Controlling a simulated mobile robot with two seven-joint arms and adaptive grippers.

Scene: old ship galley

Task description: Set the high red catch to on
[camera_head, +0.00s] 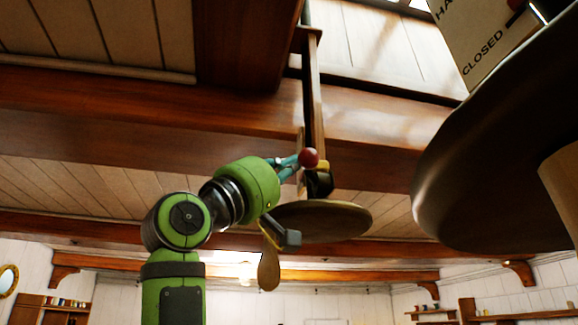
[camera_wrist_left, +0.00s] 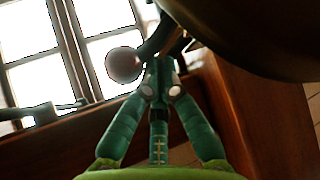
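A round red knob (camera_head: 309,158), which looks like the red catch, sits high beside a dark upright post under the ceiling opening. My left gripper (camera_head: 294,165) is right at the knob, its teal fingers reaching it from the left. The catch's setting cannot be read. My right gripper is not in view.
A round wooden disc (camera_head: 318,220) hangs just below my left gripper. A large dark rounded object (camera_head: 490,140) fills the right side. A sign reading "CLOSED" (camera_head: 480,50) is at the top right. Wooden beams (camera_head: 110,115) cross the ceiling.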

